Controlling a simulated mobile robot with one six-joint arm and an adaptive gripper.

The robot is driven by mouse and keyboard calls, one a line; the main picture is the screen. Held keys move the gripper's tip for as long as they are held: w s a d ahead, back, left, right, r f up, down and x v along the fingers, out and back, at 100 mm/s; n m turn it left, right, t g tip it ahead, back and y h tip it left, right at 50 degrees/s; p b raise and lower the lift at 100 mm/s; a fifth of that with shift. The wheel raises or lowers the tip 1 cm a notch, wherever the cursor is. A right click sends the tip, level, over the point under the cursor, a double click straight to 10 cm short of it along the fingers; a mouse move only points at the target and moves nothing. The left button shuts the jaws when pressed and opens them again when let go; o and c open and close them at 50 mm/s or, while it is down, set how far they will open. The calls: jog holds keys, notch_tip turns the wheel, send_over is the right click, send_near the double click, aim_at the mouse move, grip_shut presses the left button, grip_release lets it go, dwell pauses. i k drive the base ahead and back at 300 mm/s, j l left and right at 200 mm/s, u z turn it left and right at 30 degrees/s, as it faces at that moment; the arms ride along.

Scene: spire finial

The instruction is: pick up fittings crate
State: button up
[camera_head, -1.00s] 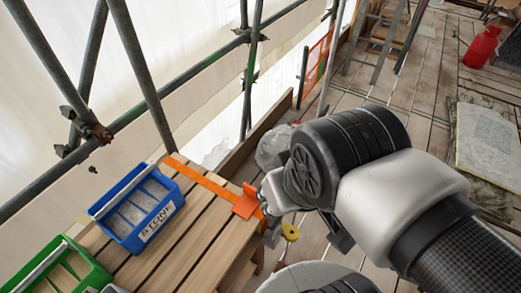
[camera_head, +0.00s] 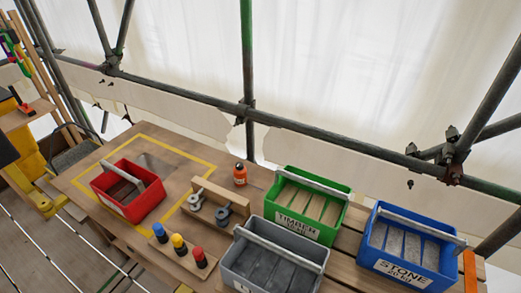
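Several open crates with carry handles stand on the wooden bench. A red crate (camera_head: 133,207) sits at the left, inside a yellow outlined area; its pale label is not readable. A grey crate (camera_head: 270,270) with inner dividers stands at the front middle, its label cut off by the bottom edge. A green crate (camera_head: 305,206) is labelled TIMBER and a blue crate (camera_head: 405,262) is labelled STONE. I cannot tell from the labels whether the red or the grey one is the fittings crate. My gripper is not in view.
A wooden rack with grey ring parts (camera_head: 213,207), an orange bottle (camera_head: 240,174) and a board with blue, yellow and red-topped pieces (camera_head: 179,246) stand between the crates. Scaffold tubes (camera_head: 248,90) and white sheeting are behind the bench. A yellow object (camera_head: 38,185) stands at left.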

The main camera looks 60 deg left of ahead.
aim_at(132, 191)
jog(key=u, duration=3.35)
jog(key=i+j, duration=0.1)
jog(key=j, duration=0.3)
jog(key=i+j, duration=0.1)
jog(key=j, duration=0.3)
